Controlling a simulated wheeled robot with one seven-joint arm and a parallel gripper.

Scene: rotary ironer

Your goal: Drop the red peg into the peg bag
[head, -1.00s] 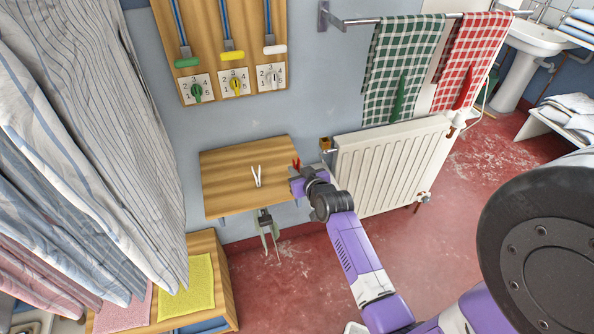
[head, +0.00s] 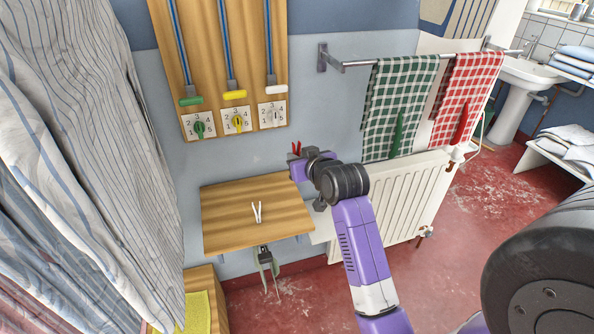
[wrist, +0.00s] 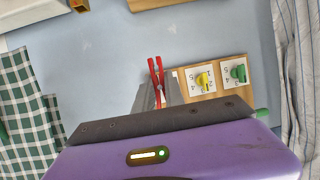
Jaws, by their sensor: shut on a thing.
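The red peg (head: 296,148) stands up from the jaws of my gripper (head: 302,158), above the back right corner of a small wooden shelf. In the wrist view the red peg (wrist: 157,80) is upright, its two prongs pointing up and slightly apart. My gripper (wrist: 158,100) is shut on its lower part. Blue-grey wall shows behind the peg. I cannot make out a peg bag in either view.
A white peg (head: 257,212) lies on the wooden shelf (head: 225,230). Metal tongs (head: 265,258) hang below its front edge. A radiator (head: 410,205) and checked towels (head: 395,100) on a rail are to the right. Striped cloth (head: 85,130) hangs at the left.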

